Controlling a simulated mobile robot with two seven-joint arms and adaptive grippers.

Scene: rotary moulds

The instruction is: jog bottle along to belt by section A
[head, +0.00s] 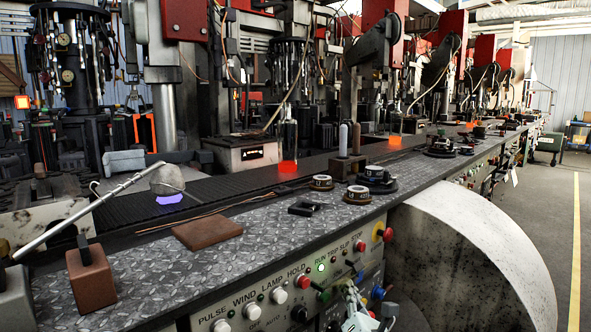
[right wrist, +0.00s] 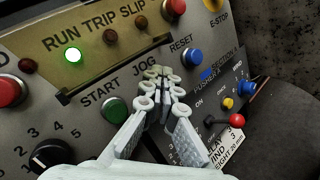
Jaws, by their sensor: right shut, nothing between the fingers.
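Another glowing bottle (head: 395,124) stands further along. The control panel (head: 290,290) is on the bench front; its RUN lamp (right wrist: 73,55) is lit green. My right gripper (head: 362,308) is low at the panel. In the right wrist view my right gripper (right wrist: 162,80) is shut and empty, its tips just right of the JOG label (right wrist: 144,68). They cover what lies behind them; I cannot tell whether they touch it. My left gripper is not in view.
Beside the fingers are a green START button (right wrist: 115,110), a blue RESET button (right wrist: 192,58) and a red-knobbed lever (right wrist: 236,121). A large pale drum (head: 475,255) bulges out right of the panel. Brown blocks (head: 91,280) and a plate (head: 207,231) lie on the bench top.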

